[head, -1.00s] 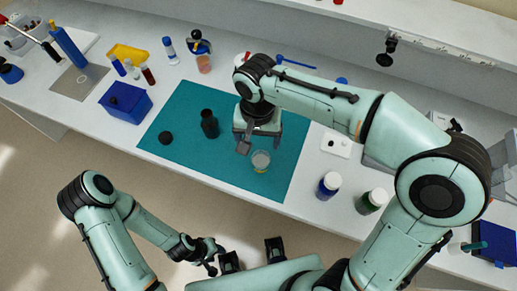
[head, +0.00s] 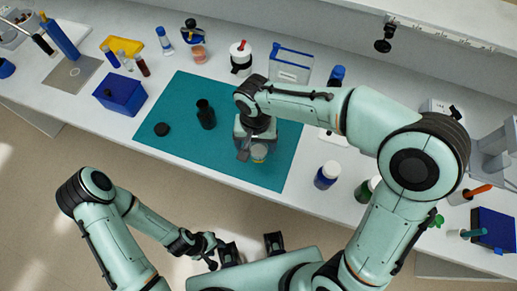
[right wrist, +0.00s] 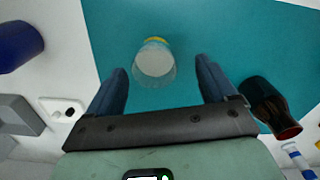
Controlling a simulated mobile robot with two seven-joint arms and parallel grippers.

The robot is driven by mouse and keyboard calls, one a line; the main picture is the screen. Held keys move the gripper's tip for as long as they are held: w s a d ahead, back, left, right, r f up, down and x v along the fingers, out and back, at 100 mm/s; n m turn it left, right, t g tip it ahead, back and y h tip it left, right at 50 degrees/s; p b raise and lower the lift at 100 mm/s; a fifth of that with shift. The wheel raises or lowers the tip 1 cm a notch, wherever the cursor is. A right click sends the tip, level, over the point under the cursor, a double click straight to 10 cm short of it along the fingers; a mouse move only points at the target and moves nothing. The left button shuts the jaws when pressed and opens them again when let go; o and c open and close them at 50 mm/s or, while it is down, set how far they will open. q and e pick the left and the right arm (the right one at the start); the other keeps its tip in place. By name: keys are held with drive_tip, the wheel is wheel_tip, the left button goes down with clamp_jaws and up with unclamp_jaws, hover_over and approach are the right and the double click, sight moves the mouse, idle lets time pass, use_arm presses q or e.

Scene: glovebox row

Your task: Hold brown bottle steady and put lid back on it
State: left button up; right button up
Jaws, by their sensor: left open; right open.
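The brown bottle (head: 206,118) stands upright on the teal mat (head: 180,100), its neck uncovered. It also shows at the right of the right wrist view (right wrist: 268,100). A black round lid (head: 161,129) lies flat on the mat, left of the bottle. My right gripper (head: 256,149) is open above a small clear beaker (head: 259,155), to the right of the bottle. In the right wrist view the beaker (right wrist: 155,64) shows between the spread fingers, apart from them. My left gripper (head: 212,251) is open and empty, low in front of the bench.
A blue box (head: 121,96) stands left of the mat. The mat's left half is mostly clear.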

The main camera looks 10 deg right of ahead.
sight(258, 148)
drive_tip(key=shift+d+f, duration=0.2)
drive_tip(key=shift+f, duration=1.1)
drive_tip(key=shift+d+f, duration=0.15)
drive_tip(key=shift+f, duration=1.15)
drive_tip(key=shift+c, duration=0.3)
drive_tip(key=c, duration=1)
